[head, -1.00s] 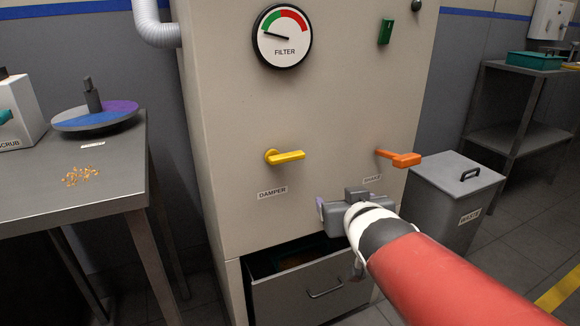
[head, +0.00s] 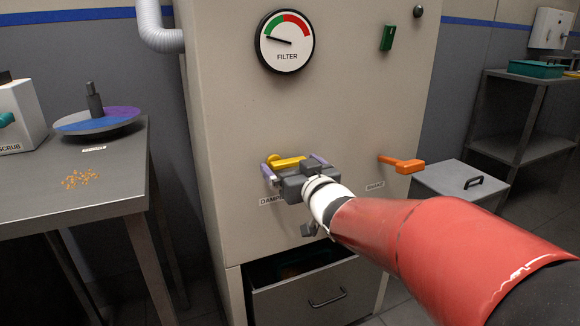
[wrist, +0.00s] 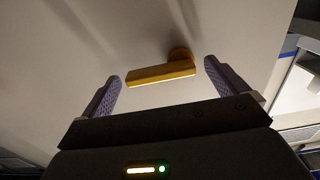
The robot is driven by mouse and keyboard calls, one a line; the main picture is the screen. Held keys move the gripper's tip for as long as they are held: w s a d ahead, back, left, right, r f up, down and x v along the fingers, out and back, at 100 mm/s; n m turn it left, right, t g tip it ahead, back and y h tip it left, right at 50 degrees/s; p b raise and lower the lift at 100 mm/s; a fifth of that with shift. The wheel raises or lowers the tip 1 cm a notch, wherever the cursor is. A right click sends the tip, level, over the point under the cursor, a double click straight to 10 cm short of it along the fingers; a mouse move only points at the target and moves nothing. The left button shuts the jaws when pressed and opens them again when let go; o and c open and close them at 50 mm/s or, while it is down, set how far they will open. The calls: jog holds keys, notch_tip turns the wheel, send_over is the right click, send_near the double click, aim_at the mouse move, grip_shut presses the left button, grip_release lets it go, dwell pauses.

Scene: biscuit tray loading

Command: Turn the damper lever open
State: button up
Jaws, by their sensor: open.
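The yellow damper lever (head: 287,162) sticks out sideways from the beige filter cabinet, above the partly hidden "DAMPER" label (head: 271,201). It lies roughly level, its pivot at the left in the head view. My gripper (head: 294,171) is in front of the lever with its jaws open. In the wrist view the lever (wrist: 160,74) shows between the two spread purple-grey fingers of my gripper (wrist: 165,83). A gap shows between the lever and each finger there. I cannot tell whether the fingertips reach past the lever in depth.
An orange lever (head: 402,164) sits to the right on the same cabinet (head: 340,110). The filter gauge (head: 285,41) is above, its needle toward the green side. A partly open drawer (head: 315,295) is below.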

jog(key=shift+w, duration=0.2)
jog(key=shift+c, duration=0.5)
jog(key=c, duration=1.3)
